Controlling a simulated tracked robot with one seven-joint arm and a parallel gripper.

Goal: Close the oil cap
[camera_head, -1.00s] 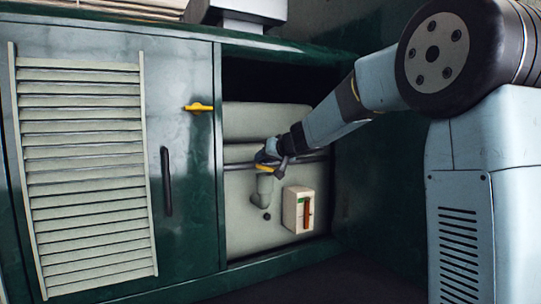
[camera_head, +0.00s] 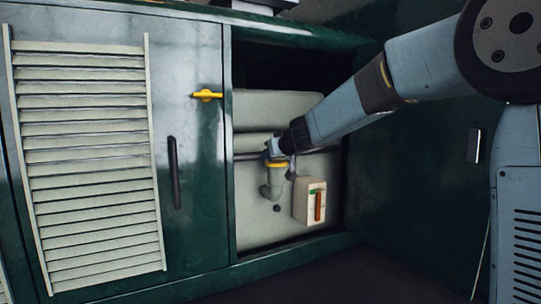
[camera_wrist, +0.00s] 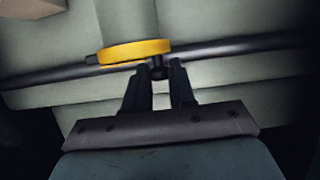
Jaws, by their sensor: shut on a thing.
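The yellow oil cap (camera_head: 277,164) lies roughly level at the top of a short grey-green elbow pipe (camera_head: 272,188) inside the open cabinet. In the wrist view the cap (camera_wrist: 135,51) is a yellow disc with a small dark stub at its near edge. My gripper (camera_head: 275,150) is right at the cap. In the wrist view my gripper (camera_wrist: 159,75) has its two dark fingers on either side of the stub, shut on it. Whether the cap is fully seated on the pipe mouth is not clear.
A dark horizontal pipe (camera_wrist: 40,75) runs behind the cap. A cream box (camera_head: 311,201) with an orange-red lever stands to the right below it.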

